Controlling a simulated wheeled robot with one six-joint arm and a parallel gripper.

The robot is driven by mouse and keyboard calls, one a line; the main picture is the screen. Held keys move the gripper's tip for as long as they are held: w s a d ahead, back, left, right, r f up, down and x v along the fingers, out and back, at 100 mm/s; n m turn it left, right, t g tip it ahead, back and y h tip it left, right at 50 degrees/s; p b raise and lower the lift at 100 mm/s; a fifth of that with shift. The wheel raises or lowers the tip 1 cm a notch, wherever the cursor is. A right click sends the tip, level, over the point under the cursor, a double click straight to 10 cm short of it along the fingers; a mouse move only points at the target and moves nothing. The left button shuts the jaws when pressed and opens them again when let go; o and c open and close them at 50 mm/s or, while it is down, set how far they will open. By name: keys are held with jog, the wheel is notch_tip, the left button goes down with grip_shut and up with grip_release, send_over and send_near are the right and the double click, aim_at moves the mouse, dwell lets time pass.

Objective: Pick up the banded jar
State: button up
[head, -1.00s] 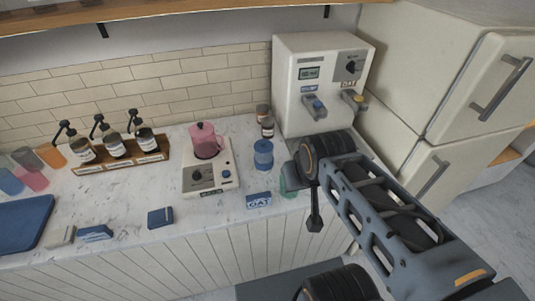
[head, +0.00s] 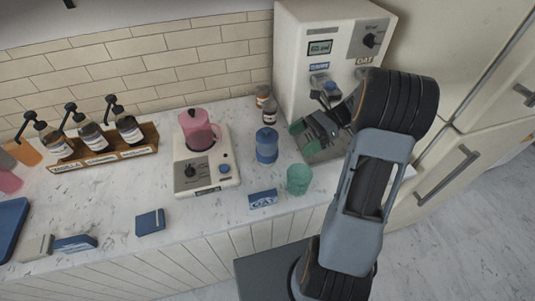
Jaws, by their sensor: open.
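Two small brownish jars with pale bands stand close together by the tiled wall, left of the white dispenser machine: a rear jar (head: 262,96) and a front jar (head: 270,111). At this size I cannot tell which one is the banded jar. My gripper (head: 312,128) is open, with dark fingers and green pads. It is to the right of the jars, in front of the dispenser, and apart from them. Nothing shows between its fingers. My forearm covers part of the dispenser's front.
A blue lidded canister (head: 266,146) stands just in front of the jars. A green cup (head: 299,180) and a blue OAT box (head: 262,199) are near the counter edge. The blender with a pink jug (head: 198,131) is left. The dispenser (head: 300,60) stands close behind my gripper.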

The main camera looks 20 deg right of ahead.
jog(key=t+b, duration=0.1)
jog(key=b, duration=0.1)
send_near(271, 153)
jog(key=f, duration=0.2)
jog(key=shift+n+t, duration=0.4)
jog(key=shift+n, duration=0.2)
jog(key=w+f, duration=0.1)
jog(key=w+a+f, duration=0.2)
jog(key=shift+a+f+b, duration=0.25)
jog(key=shift+f+b, duration=0.15)
jog(key=shift+p+x, duration=0.75)
jog(key=shift+x, duration=2.3)
jog(key=shift+f, duration=0.1)
jog(key=c, duration=1.3)
